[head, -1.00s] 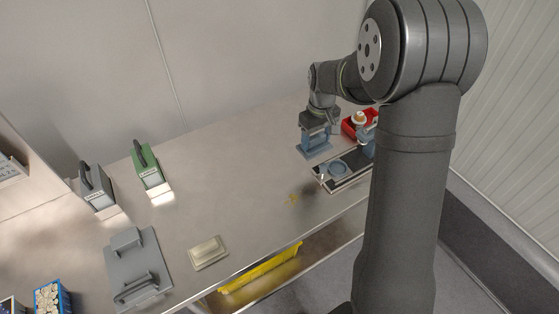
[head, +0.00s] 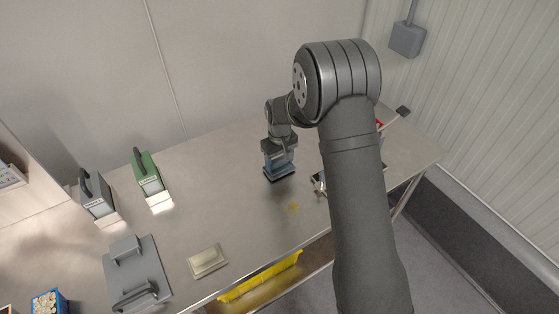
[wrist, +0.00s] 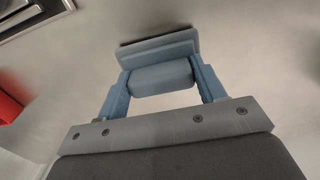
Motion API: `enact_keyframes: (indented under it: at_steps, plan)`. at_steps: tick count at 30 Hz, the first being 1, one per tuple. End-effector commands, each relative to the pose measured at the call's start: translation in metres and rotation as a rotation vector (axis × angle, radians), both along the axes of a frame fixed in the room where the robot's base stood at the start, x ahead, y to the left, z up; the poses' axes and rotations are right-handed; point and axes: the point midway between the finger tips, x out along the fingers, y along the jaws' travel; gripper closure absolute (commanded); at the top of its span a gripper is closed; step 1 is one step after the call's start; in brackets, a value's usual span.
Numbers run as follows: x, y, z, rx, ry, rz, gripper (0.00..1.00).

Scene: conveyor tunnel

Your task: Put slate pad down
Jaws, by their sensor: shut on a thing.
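The slate pad (head: 280,172) is a blue-grey block with a flat, dark-edged base, low over the metal table (head: 225,165). In the wrist view the pad (wrist: 158,46) has a wide plate and a rounded grip. My gripper (head: 278,158) points down over the pad. In the wrist view my gripper (wrist: 161,77) has its two blue fingers on either side of the rounded grip, shut on it. I cannot tell whether the pad's base touches the table.
A dark tray (head: 318,183) is mostly hidden behind my arm. The table's middle is clear.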

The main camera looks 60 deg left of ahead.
Motion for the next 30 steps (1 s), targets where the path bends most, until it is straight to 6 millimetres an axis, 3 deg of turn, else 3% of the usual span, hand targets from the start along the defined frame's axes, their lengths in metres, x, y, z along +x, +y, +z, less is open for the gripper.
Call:
enact_keyframes:
  at_steps: [11, 12, 15, 25, 30]
  plan:
    - [0.0, 0.0, -0.005, 0.002, -0.001, 0.0, 0.62]
    - [0.0, 0.0, -0.006, 0.002, -0.001, 0.0, 0.33]
    - [0.0, 0.0, -0.005, 0.002, -0.001, 0.0, 0.15]
    - [0.0, 0.0, -0.002, 0.003, -0.001, 0.0, 0.15]
    - [0.001, 0.001, 0.021, 0.005, -0.002, 0.0, 0.15]
